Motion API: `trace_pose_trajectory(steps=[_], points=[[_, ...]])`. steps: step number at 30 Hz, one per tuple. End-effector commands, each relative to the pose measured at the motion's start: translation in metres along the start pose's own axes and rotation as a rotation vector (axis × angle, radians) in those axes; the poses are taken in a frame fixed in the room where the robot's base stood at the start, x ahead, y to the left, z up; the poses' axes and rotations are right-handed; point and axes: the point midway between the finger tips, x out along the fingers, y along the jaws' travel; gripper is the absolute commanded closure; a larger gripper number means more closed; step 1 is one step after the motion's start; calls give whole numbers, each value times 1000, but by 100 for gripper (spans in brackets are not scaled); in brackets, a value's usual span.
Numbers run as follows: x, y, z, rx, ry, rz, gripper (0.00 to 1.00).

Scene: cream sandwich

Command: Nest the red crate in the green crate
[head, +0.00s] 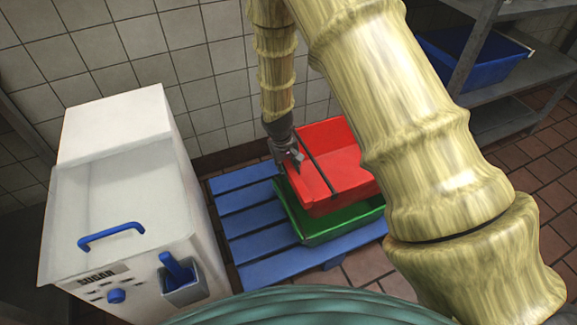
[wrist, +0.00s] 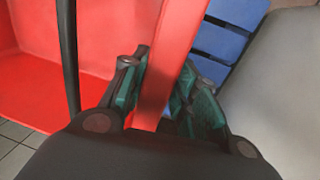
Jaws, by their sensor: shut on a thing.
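The red crate (head: 335,172) is above the green crate (head: 318,225) in the head view and hides much of it. The red crate looks slightly tilted and turned against the green one; I cannot tell whether the two touch. A dark bar or handle crosses the red crate. My gripper (head: 291,160) is at the red crate's left side. In the wrist view my gripper (wrist: 160,100) is shut on the red crate's wall (wrist: 172,60), with a green-padded finger on each side. The green crate sits on a blue slatted pallet (head: 243,222).
A white sugar bin (head: 120,190) with a blue handle and a blue scoop stands left of the pallet. A tiled wall is behind. A metal shelf (head: 470,45) with a blue crate (head: 480,62) is at the upper right. The pallet's left part is bare.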

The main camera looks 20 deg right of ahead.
Motion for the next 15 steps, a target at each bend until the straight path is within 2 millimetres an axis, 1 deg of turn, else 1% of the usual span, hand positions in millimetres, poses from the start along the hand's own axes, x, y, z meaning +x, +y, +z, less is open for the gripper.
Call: trace_pose_trajectory(steps=[15], points=[[27, -4, 0, 0, 1, 1, 100]])
